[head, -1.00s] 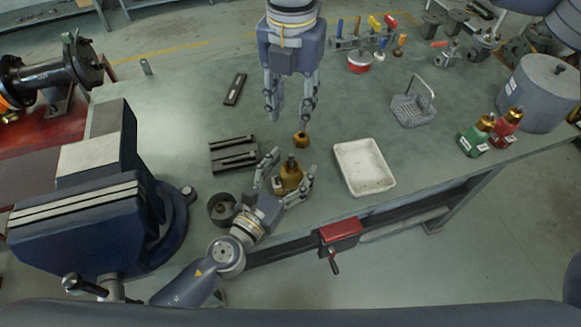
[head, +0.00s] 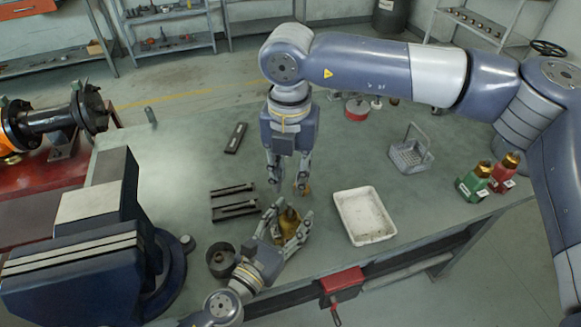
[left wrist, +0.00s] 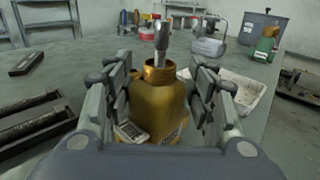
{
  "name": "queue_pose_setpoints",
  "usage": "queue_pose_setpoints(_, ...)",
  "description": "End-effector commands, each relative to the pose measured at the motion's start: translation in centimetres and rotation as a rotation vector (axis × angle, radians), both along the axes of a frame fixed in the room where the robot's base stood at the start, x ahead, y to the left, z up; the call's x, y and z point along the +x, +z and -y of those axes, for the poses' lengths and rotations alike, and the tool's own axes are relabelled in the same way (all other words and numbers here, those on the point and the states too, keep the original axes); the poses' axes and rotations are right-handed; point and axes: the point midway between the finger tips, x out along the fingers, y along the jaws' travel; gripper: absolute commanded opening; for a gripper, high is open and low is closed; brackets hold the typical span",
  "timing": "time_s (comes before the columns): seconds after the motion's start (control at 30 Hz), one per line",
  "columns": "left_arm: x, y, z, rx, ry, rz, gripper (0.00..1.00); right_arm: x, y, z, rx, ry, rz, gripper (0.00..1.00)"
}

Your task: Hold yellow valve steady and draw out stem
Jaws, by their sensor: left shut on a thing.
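The yellow valve (head: 289,224) stands upright near the bench's front edge. My left gripper (head: 283,222) is shut around its body, and the left wrist view shows a finger pair on each side of the valve (left wrist: 158,100). A grey metal stem (left wrist: 161,38) sticks up from the valve's top opening. My right gripper (head: 288,186) points down just behind the valve, its fingers apart with nothing seen between them. A small brass piece (head: 304,188) shows at its right fingertip; I cannot tell whether they touch.
A white tray (head: 342,208) lies right of the valve, and a black slotted holder (head: 222,210) lies left. A dark round cup (head: 220,258) is by my left wrist. A big blue vise (head: 80,265) fills the left. Green (head: 471,183) and red (head: 503,175) valves stand far right.

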Motion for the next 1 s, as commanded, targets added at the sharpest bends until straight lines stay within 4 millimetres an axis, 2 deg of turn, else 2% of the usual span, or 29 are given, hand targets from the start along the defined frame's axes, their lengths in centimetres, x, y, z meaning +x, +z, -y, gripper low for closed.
queue_pose_setpoints(0.27, 0.0, -0.1, 0.0, 0.001, 0.001, -0.001, 0.16, 0.1, -1.6, 0.0, 0.001, 0.007, 0.002, 0.25)
queue_pose_setpoints(0.8, 0.0, -0.1, 0.0, 0.0, 0.001, -0.001, 0.16, 0.0, -6.6, 0.0, 0.001, 0.007, 0.0, 0.25)
queue_pose_setpoints(1.0, 0.0, -0.1, 0.0, 0.0, 0.001, -0.001, 0.16, 0.1, -7.6, 0.0, 0.003, 0.007, 0.002, 0.25)
